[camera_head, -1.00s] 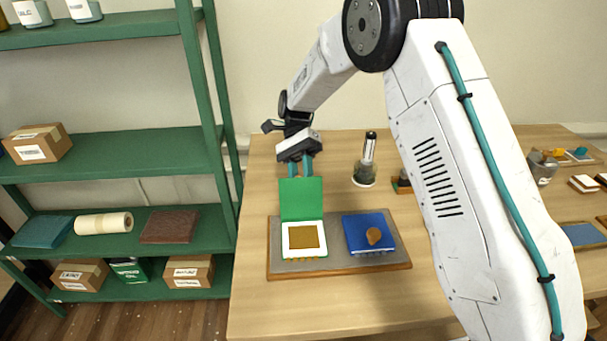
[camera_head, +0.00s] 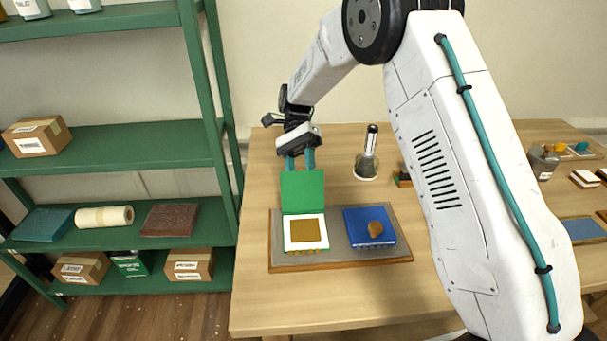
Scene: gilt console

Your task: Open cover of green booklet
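The green booklet (camera_head: 305,234) lies on a grey tray (camera_head: 345,250) with a wooden edge. Its green cover (camera_head: 302,193) is swung up and back from the pages, showing a white page with a brown-gold square. I cannot tell whether the cover stands upright or leans back. My gripper (camera_head: 299,161) is above and behind the cover's far edge. Its two teal fingers are apart with a gap between them, and nothing shows between them. Their tips are near or behind the cover's top edge, so contact is hidden.
A blue booklet (camera_head: 356,240) with a brown lump (camera_head: 376,229) on it lies right of the green one. A jar with a dark-topped tool (camera_head: 367,160) stands behind. A green shelf unit (camera_head: 120,150) stands left. The table front (camera_head: 330,300) is clear.

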